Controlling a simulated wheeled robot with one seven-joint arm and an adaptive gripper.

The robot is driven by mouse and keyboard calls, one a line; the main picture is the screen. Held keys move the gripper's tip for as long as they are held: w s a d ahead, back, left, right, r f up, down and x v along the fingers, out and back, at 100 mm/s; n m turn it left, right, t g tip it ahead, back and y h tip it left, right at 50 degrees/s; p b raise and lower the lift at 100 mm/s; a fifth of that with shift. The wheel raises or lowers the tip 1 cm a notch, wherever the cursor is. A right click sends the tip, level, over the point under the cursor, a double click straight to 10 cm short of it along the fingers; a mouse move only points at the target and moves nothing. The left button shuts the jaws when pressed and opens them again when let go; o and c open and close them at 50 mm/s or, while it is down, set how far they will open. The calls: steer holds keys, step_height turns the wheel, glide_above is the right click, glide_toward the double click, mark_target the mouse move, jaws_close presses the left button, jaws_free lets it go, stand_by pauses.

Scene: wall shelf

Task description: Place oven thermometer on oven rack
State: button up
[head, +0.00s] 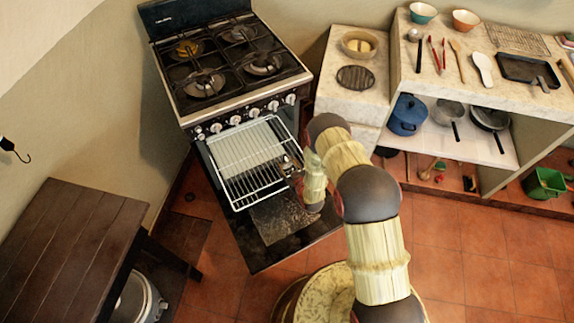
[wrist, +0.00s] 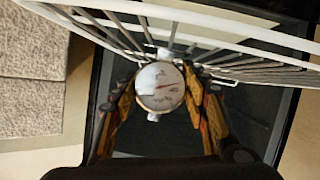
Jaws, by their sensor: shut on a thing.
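In the head view the rack (head: 240,188) extends out of the oven above the lowered door (head: 280,232). My gripper (head: 290,166) is at the rack's right side there, and the thermometer is too small to make out.
The stove (head: 225,65) with gas burners stands above the oven. A stone counter (head: 440,85) with utensils and pans is at the right. A dark wooden table (head: 75,235) stands at the left. Tiled floor (head: 470,260) is open at the lower right.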

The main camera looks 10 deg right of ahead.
steer(key=shift+f, duration=0.15)
steer(key=o, duration=1.1)
steer(key=shift+o, duration=0.3)
